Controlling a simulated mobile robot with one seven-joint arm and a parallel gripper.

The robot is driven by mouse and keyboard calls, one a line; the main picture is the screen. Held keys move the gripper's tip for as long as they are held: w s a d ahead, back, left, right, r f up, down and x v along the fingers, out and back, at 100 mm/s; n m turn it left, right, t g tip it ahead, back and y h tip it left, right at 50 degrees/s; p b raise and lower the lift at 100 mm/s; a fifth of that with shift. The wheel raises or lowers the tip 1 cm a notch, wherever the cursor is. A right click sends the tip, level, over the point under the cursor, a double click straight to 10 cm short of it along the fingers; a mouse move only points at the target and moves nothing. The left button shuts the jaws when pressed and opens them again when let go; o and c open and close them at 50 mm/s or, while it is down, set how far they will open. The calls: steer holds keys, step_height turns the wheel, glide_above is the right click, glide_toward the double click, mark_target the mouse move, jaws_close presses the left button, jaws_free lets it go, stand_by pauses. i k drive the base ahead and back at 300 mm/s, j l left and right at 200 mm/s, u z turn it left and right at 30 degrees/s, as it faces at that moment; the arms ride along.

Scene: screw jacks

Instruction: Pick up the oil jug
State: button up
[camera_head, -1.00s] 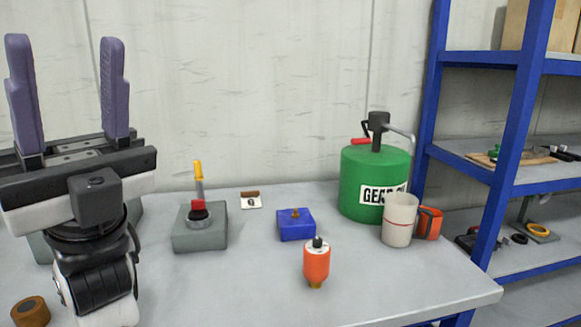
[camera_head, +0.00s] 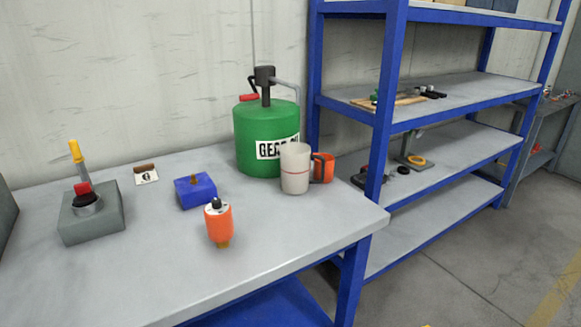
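An off-white, jug-like vessel (camera_head: 296,168) with a red line around it stands upright on the grey workbench (camera_head: 270,235), near its right end. An orange part with a dark handle (camera_head: 323,167) shows just right of and behind it; I cannot tell whether the two are joined. Behind them stands a green drum (camera_head: 262,125) with a "GEAR" label, partly covered by the vessel, and a pump on top. I cannot tell for sure which of these is the oil jug. My gripper is not in view now.
On the bench are an orange bottle-like thing (camera_head: 219,224), a blue block (camera_head: 195,191), a small card holder (camera_head: 146,174) and a grey block with a yellow-tipped lever (camera_head: 92,212). A blue-framed shelf (camera_head: 383,120) stands close on the right. The bench's front is clear.

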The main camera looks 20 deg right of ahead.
mark_target(295, 157)
steer(key=z, duration=1.25)
steer(key=i+j+z, duration=0.2)
steer(key=i, duration=0.2)
steer(key=i+j+z, duration=0.15)
steer(key=i, duration=0.25)
steer(key=j, duration=0.6)
